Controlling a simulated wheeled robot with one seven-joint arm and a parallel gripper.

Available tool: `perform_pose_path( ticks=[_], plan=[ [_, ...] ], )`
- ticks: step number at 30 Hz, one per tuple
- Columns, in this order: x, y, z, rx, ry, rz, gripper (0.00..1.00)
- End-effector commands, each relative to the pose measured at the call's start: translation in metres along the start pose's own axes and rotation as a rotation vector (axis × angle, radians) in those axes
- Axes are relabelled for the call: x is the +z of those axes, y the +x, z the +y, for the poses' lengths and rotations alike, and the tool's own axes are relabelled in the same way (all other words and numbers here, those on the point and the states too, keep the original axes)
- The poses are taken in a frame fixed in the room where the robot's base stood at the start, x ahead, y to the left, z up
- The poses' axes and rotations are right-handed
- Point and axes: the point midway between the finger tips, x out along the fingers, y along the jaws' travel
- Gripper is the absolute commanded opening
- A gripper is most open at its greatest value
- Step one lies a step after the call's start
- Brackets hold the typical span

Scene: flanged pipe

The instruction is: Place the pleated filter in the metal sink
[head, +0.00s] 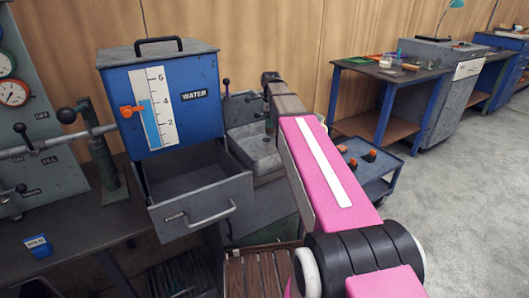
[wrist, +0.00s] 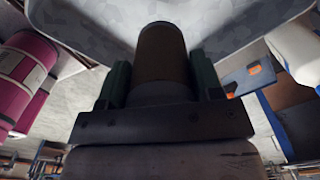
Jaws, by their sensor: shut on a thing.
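The pleated filter (wrist: 162,50) is a brown cylinder in the wrist view. My gripper (wrist: 162,82) is shut on it, with one dark green finger on each side. The metal sink (head: 249,148) is the grey basin right of the blue water tank in the head view. My arm reaches over the sink's right side, and the gripper end hangs near its back right. The filter is mostly hidden behind my arm in the head view. A grey, worn metal surface (wrist: 85,18), probably the sink, lies close beyond the filter in the wrist view.
The blue water tank (head: 190,108) stands left of the sink, with an open grey drawer (head: 200,190) below. A gauge panel (head: 30,130) and pipe lever are at the left. A blue cart (head: 365,170) stands right of my arm. Open floor (head: 465,200) lies further right.

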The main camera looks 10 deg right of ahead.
Motion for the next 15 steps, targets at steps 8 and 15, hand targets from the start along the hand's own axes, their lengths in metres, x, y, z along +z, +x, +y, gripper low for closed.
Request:
perform_pose_path(
  ticks=[8,15],
  plan=[
    [0.003,0.004,-0.01,0.0,0.155,0.0,0.33],
    [0.003,0.032,-0.009,0.002,0.16,0.001,0.33]
  ],
)
